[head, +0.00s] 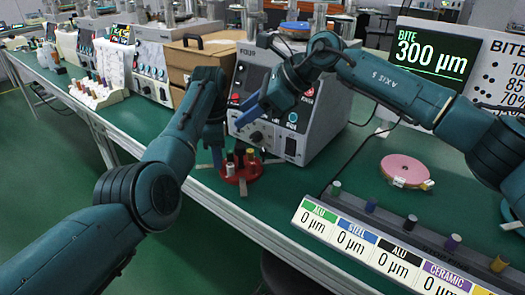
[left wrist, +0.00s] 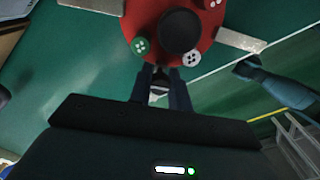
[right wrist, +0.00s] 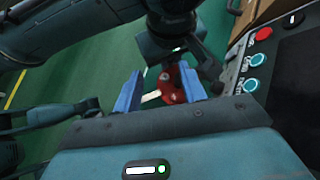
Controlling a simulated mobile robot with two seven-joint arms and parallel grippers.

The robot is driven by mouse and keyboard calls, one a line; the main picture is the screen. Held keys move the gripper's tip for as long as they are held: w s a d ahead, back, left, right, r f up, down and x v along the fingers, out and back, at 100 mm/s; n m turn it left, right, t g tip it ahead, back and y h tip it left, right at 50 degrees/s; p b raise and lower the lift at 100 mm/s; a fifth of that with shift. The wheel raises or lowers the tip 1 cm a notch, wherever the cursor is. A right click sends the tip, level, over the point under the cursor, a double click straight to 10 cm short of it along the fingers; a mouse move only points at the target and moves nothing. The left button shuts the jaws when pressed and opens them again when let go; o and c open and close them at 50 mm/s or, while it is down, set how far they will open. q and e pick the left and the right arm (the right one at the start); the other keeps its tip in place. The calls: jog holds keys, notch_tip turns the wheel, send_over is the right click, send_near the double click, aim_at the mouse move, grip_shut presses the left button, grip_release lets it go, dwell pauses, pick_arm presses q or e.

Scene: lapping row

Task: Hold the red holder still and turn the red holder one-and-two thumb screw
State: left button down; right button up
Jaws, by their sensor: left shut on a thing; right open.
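The red holder (head: 240,173) stands on the green bench in front of the grey machine. It is a round red plate (left wrist: 200,52) with pale flat bars sticking out and a black knob (left wrist: 180,30) at its middle. In the left wrist view a green thumb screw (left wrist: 141,46) and a white one (left wrist: 191,58) sit near the rim, each marked with dots. My left gripper (left wrist: 159,85) is shut at the holder's edge, apparently on a pale bar. My right gripper (right wrist: 160,92) is open and empty, above and apart from the holder. The one-and-two screw's marking is not readable.
The grey machine (head: 318,115) stands close behind the holder. A pink disc (head: 402,168) and a labelled panel (head: 385,245) with several small knobs lie to the right. A cardboard box (head: 187,62) stands behind my left arm. The bench's front edge is close to the holder.

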jog(key=s+a+r+y, duration=0.2)
jog(key=s+r+y, duration=0.1)
jog(key=s+y, duration=0.15)
jog(key=d+f+m+t, duration=0.3)
jog(key=d+m+t, duration=0.2)
jog(key=t, duration=0.2)
jog(key=m+t+h, duration=0.1)
jog(key=m+h, duration=0.4)
jog(key=h, duration=0.1)
send_near(264, 150)
jog(key=x, duration=0.8)
jog(key=shift+t, duration=0.4)
grip_shut()
